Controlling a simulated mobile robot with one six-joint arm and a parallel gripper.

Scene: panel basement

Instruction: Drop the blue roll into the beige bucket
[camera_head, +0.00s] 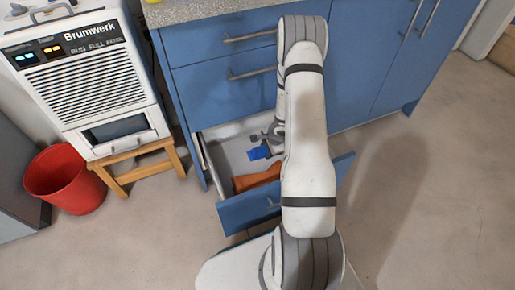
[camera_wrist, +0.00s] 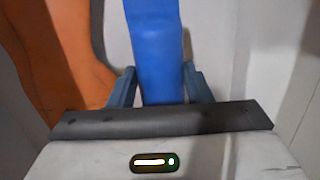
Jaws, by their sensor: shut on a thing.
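The blue roll (camera_head: 259,152) is in the open bottom drawer (camera_head: 236,214) of the blue cabinet, seen in the head view. My gripper (camera_head: 262,140) reaches down into this drawer. In the wrist view the blue roll (camera_wrist: 155,50) stands between the two fingers of my gripper (camera_wrist: 158,85), which are shut on it. Its far end runs out of the top of the wrist view. I see no beige bucket in either view; the only bucket in sight is red.
An orange thing (camera_head: 257,178) lies in the drawer beside the roll; it also shows in the wrist view (camera_wrist: 70,60). A red bucket (camera_head: 66,180) stands on the floor at left, next to a wooden stool (camera_head: 145,165) under a white Brumwerk machine (camera_head: 88,75). The floor at right is clear.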

